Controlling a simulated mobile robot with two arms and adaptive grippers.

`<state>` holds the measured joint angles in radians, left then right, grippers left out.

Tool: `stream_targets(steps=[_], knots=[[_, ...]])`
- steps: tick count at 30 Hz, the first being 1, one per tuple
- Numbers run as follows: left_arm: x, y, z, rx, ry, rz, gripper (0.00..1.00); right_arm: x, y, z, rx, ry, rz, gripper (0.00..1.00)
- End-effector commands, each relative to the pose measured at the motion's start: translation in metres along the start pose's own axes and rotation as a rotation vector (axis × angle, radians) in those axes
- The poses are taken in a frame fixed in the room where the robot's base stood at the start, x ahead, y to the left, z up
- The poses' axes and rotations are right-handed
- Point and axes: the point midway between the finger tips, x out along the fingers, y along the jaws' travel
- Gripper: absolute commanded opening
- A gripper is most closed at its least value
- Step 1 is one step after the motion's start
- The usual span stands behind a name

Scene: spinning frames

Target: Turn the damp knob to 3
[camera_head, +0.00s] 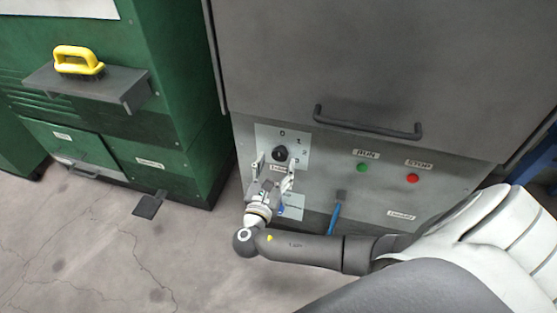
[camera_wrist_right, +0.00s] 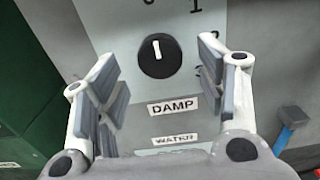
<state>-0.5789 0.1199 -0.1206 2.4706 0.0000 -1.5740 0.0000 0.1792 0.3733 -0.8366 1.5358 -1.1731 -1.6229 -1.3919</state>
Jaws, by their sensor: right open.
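The damp knob (camera_head: 280,153) is a round black dial on a pale plate on the grey machine's front. In the right wrist view the knob (camera_wrist_right: 160,56) has a white pointer line aimed up, roughly at the 0 mark. A DAMP label (camera_wrist_right: 173,106) sits below it. A 1 shows up and to the right; the mark at the right is partly hidden by a finger. My right gripper (camera_head: 273,168) is open in front of the plate, its fingers apart to the left and right of the knob. I cannot tell whether they touch the plate. My left gripper is out of view.
A green RUN button (camera_head: 362,167) and a red STOP button (camera_head: 412,178) are to the right of the knob. A dark handle (camera_head: 368,127) juts out above. A blue-handled tool (camera_head: 335,212) is low on the right. A yellow brush (camera_head: 78,60) rests on the green cabinet's shelf.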

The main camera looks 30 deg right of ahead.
Motion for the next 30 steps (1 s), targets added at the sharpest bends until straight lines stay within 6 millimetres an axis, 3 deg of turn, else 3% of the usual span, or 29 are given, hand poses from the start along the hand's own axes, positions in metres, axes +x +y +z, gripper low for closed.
stream_targets(steps=[6, 17, 28, 30], knots=[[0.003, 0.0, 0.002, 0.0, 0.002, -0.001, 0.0, 0.027, 0.0, -0.001, 0.0, -0.001, 0.0, 0.64], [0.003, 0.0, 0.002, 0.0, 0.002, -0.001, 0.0, 0.033, 0.0, 0.0, 0.001, 0.001, -0.001, 0.64], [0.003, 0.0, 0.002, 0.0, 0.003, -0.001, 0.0, 0.033, 0.0, -0.001, 0.001, 0.001, 0.0, 0.18], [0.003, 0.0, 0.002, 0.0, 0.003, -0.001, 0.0, 0.033, 0.0, -0.001, 0.001, 0.001, 0.0, 0.17]])
